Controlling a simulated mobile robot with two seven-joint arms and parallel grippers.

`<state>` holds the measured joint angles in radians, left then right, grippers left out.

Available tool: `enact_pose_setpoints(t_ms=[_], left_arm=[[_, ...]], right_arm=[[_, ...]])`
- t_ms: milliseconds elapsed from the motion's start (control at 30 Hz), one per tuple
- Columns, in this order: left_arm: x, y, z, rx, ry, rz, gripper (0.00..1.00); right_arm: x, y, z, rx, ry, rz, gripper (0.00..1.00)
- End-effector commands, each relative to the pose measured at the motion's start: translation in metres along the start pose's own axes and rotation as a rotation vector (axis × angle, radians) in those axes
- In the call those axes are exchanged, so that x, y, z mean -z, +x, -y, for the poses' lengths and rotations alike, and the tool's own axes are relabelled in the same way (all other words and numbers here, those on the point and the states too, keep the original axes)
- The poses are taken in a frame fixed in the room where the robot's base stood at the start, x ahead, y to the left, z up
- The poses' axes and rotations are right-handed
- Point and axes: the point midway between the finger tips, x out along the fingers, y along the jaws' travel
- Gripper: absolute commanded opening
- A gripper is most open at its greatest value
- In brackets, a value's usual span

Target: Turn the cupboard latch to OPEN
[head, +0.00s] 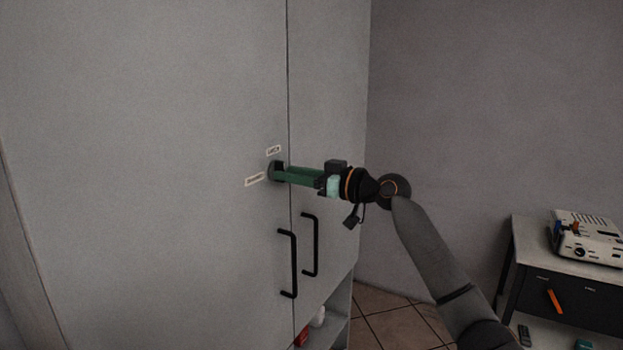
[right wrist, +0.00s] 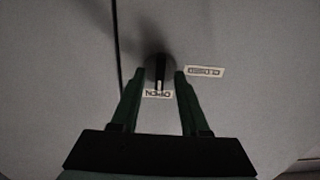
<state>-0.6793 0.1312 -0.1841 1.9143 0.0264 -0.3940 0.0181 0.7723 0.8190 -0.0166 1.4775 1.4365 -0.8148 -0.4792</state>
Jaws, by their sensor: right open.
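The CLOSED label (right wrist: 204,71) is to the right there. Both labels read upside down in that view. My right gripper (right wrist: 160,74) is open, with its green fingers on either side of the bar and visible gaps between. In the head view my right gripper (head: 280,173) hides most of the latch. My left gripper is out of view.
The grey cupboard (head: 150,120) fills the left, with two black door handles (head: 288,264) below the latch and an open shelf lower right. A small cabinet (head: 530,268) with a white device (head: 588,238) stands at the right. Tiled floor shows between them.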

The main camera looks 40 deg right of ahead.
Motion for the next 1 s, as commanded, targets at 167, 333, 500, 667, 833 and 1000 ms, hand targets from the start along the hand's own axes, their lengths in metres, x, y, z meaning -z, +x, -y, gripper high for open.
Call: enact_pose_setpoints(t_ms=[167, 333, 500, 667, 833, 1000], left_arm=[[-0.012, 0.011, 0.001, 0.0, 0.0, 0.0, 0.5], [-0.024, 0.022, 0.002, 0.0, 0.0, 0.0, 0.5], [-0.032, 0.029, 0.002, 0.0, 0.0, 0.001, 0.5], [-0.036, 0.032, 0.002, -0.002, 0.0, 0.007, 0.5], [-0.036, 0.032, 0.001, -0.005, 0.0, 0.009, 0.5], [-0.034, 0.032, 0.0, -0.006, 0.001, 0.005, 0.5]], right_arm=[[-0.006, -0.033, -0.001, -0.003, -0.003, 0.002, 0.45], [-0.006, -0.072, 0.0, -0.002, -0.004, 0.004, 0.45], [-0.004, -0.099, 0.0, -0.001, -0.001, 0.002, 0.45], [-0.002, -0.113, 0.0, 0.0, 0.001, 0.0, 0.45], [0.0, -0.118, 0.001, 0.001, 0.0, 0.0, 0.45], [0.0, -0.118, 0.0, 0.001, 0.0, 0.0, 0.45]])
